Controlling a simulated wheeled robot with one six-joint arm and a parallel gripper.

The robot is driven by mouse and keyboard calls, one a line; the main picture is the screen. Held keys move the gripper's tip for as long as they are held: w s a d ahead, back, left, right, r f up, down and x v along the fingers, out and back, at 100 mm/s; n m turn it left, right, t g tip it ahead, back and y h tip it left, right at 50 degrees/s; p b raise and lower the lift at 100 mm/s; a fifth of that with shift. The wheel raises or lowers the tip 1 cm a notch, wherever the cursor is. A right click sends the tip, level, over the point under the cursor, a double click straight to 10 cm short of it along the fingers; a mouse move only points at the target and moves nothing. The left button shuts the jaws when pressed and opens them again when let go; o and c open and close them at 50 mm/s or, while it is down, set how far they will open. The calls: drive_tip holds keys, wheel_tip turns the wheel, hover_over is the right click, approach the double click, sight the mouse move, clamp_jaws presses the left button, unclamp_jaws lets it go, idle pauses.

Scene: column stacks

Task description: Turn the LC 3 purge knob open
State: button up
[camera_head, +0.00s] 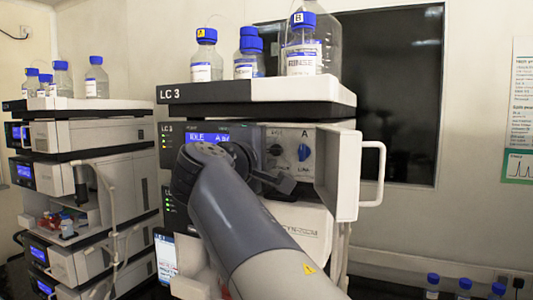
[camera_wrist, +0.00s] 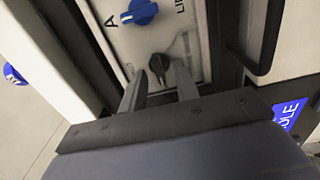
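The LC 3 stack (camera_head: 255,92) stands in the middle of the head view, with a pale front panel (camera_head: 291,172) exposed. A black knob (camera_head: 275,150) and a blue knob (camera_head: 304,152) are on this panel; the small lettering does not show clearly which is purge. In the wrist view, the black knob (camera_wrist: 158,66) lies just ahead of and between the fingertips, with the blue knob (camera_wrist: 140,12) farther off. My gripper (camera_wrist: 158,82) is open, a finger on either side of the black knob's line; contact cannot be told. In the head view my gripper (camera_head: 277,182) is partly hidden by my arm.
A white door (camera_head: 339,172) with a handle (camera_head: 376,174) stands open right of the panel. Bottles including one labelled RINSE (camera_head: 303,55) stand on top. The display (camera_head: 200,138) reads IDLE. Another stack (camera_head: 110,140) stands at left; blue-capped bottles (camera_head: 465,287) are at lower right.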

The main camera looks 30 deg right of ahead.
drive_tip(key=b+v, duration=0.3)
drive_tip(key=v, duration=0.8)
drive_tip(key=shift+w+d, duration=0.1)
drive_tip(key=shift+d, duration=0.05)
idle(0.4)
drive_tip(key=shift+p+x, duration=1.5)
drive_tip(key=shift+x, duration=3.8)
